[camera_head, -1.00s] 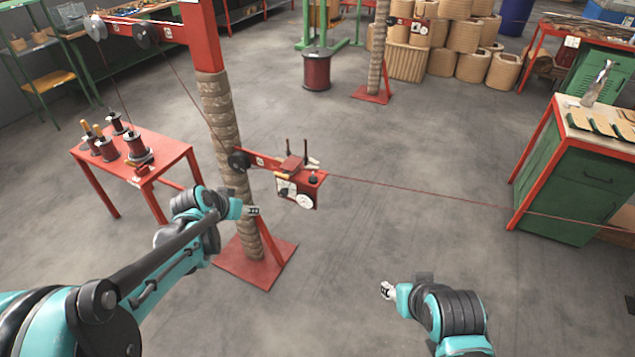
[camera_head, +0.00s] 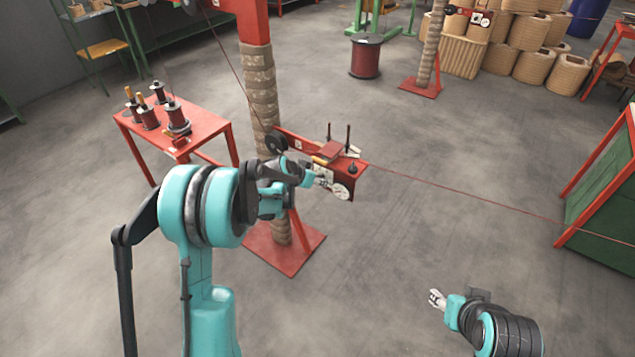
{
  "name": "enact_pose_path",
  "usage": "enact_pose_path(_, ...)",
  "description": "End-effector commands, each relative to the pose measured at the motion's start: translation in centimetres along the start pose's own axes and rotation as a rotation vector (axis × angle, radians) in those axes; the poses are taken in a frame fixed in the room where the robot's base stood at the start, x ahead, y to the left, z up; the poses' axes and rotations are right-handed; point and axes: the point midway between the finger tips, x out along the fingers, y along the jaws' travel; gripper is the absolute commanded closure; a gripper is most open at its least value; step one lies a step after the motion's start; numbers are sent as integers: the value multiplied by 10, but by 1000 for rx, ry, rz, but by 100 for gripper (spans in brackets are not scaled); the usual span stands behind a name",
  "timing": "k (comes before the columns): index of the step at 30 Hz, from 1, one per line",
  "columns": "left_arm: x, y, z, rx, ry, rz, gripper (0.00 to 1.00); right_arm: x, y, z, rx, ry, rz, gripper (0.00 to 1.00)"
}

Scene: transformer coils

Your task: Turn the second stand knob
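The near stand is a wrapped post (camera_head: 262,95) on a red base, with a red box (camera_head: 345,180) on a side arm. A small black knob (camera_head: 352,168) sits on top of the box, and a white round dial (camera_head: 341,191) is on its front. My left gripper (camera_head: 325,183) is at the box front, just left of the dial. Whether it touches the dial, and its finger gap, are too small to tell. My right gripper (camera_head: 436,298) is over bare floor at lower right, its fingers apart and empty.
A red wire (camera_head: 450,187) runs from the box to the right. A red table (camera_head: 205,125) with several spools stands at left. A second wrapped post (camera_head: 430,45) stands farther back. A green cabinet (camera_head: 605,200) is at right. The floor between is clear.

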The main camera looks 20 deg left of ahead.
Motion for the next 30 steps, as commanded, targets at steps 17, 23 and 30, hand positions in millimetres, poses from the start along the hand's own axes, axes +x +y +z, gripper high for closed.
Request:
enact_pose_path(17, 2, 0, 0, 1, 0, -1, 100, 0, 0, 0, 0, 0, 0, 55)
enact_pose_path(23, 2, 2, 0, 23, -1, -20, 100, 1, 0, 0, 0, 0, 0, 55)
enact_pose_path(30, 2, 5, 0, 114, -1, -109, 100, 2, 0, 1, 0, 0, 0, 55)
